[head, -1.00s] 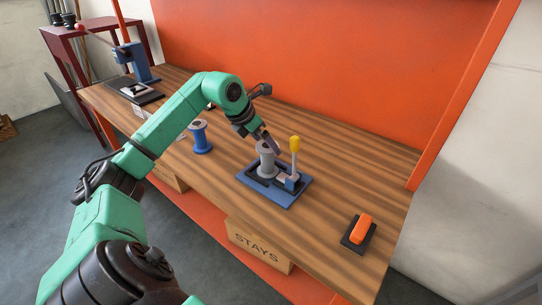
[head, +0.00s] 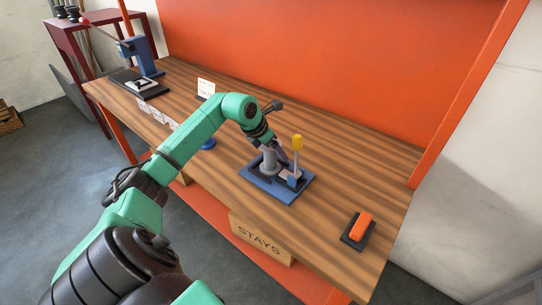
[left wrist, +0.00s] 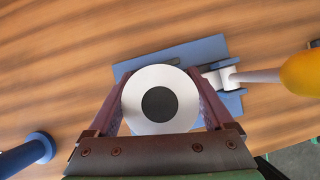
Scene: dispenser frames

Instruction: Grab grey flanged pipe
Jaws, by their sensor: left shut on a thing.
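The grey flanged pipe (head: 269,160) stands upright on the blue clamp fixture (head: 262,192) on the wooden bench. In the left wrist view its round top flange (left wrist: 160,99) and dark bore face the camera. My left gripper (head: 272,148) is at the pipe from above; in the left wrist view its two fingers (left wrist: 160,108) lie on either side of the pipe and are shut on it. The lower part of the pipe is hidden in the left wrist view. My right gripper is not in view.
A yellow-tipped lever (head: 297,144) stands upright at the fixture's right, close to my gripper. A blue flanged pipe (head: 208,144) is left, mostly behind my arm. An orange block on a dark base (head: 359,229) lies right. A blue press (head: 147,59) stands far left.

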